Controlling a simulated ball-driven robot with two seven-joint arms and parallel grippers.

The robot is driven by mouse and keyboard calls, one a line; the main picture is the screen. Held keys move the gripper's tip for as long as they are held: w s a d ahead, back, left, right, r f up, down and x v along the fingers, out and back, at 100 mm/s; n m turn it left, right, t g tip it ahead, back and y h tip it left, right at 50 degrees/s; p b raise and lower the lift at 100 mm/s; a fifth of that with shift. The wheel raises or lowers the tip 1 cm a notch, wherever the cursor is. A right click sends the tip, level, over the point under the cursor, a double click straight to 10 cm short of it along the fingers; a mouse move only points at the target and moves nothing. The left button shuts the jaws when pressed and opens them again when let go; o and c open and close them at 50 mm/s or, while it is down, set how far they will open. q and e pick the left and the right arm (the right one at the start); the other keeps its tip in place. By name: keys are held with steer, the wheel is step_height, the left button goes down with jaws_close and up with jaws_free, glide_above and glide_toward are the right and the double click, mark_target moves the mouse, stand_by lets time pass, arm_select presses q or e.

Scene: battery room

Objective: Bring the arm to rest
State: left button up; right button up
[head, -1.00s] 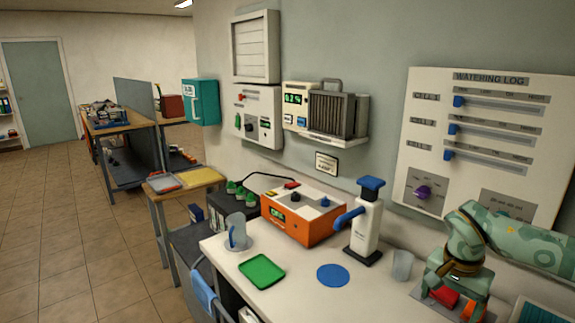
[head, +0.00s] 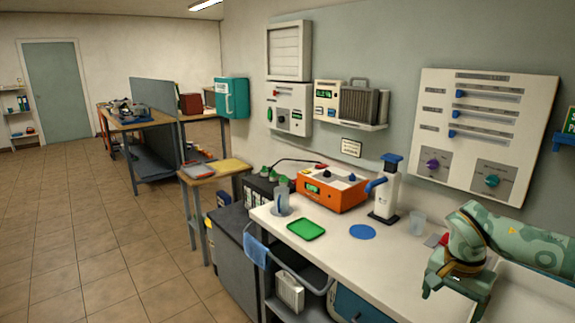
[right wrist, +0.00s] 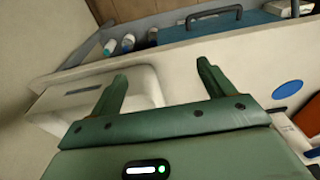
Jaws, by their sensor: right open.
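My right arm comes in from the right in the head view, and its gripper (head: 455,288) hangs at the front edge of the white counter (head: 332,239). In the right wrist view the two green fingers of the right gripper (right wrist: 162,90) stand wide apart with nothing between them. The counter and a pale box-like shape show beyond the fingers. My left gripper is not in view.
On the counter are a green tray (head: 306,229), a blue disc (head: 362,231), an orange charger (head: 333,190), a white pump bottle (head: 385,195) and a clear cup (head: 418,223). The tiled floor (head: 95,235) is open.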

steer(key=a+f+m+y, duration=0.6)
steer(key=a, duration=0.4)
steer(key=a+f+m+y, duration=0.5)
steer(key=a+f+m, duration=0.15)
steer(key=a, duration=0.35)
step_height(320, 180, down, 10)
steer(key=m+t+y, duration=0.2)
steer(key=m+t, duration=0.5)
steer(key=m, duration=0.8)
steer(key=s+d+f+m+h, duration=0.5)
steer(key=s+f+m, duration=0.5)
steer(key=f, duration=0.1)
steer(key=s+d+f+m+h, duration=0.4)
steer(key=s+d+f+m, duration=0.1)
steer(key=s+f+m, duration=0.55)
steer(key=s+f+m+g+h, duration=0.1)
steer(key=s+f+m+g, duration=0.1)
steer(key=s, duration=0.8)
steer(key=s+d+f+m+g+h, duration=0.1)
steer(key=s+f+m, duration=0.3)
steer(key=s, duration=0.6)
steer(key=s+d+f+m+g+h, duration=0.1)
steer(key=s+f+m+g, duration=0.2)
steer(key=s, duration=0.7)
steer(key=shift+m+g, duration=0.5)
steer(key=shift+g, duration=0.1)
